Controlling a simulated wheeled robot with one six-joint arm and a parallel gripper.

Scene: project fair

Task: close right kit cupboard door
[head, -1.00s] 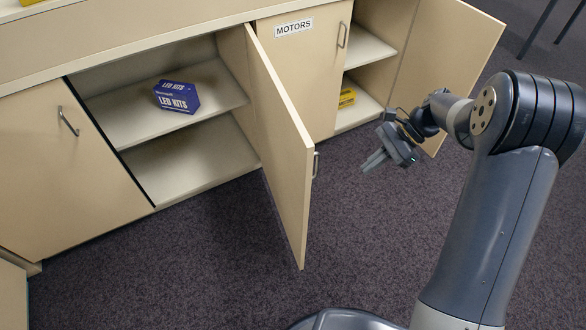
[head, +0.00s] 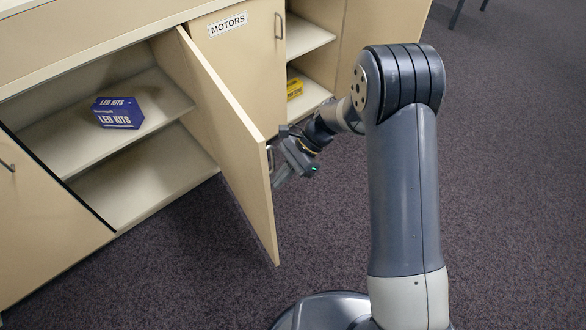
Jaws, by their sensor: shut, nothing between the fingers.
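The right kit cupboard door (head: 228,135) is a beige panel standing wide open, sticking out from the cabinet into the room. Its metal handle (head: 270,158) is near the free edge, on the outer face. Behind the door, the cupboard's two shelf levels show, with a blue LED KITS box (head: 118,113) on the upper one. My gripper (head: 279,177) is shut and empty, on the outer side of the door by the handle and free edge. I cannot tell whether the fingers touch the door or handle.
The closed MOTORS door (head: 240,65) is just right of the kit cupboard. Beyond it, another open cupboard holds a yellow box (head: 295,88), its open door (head: 380,40) jutting out. The left kit door (head: 40,220) appears shut. Dark carpet (head: 180,285) is clear in front.

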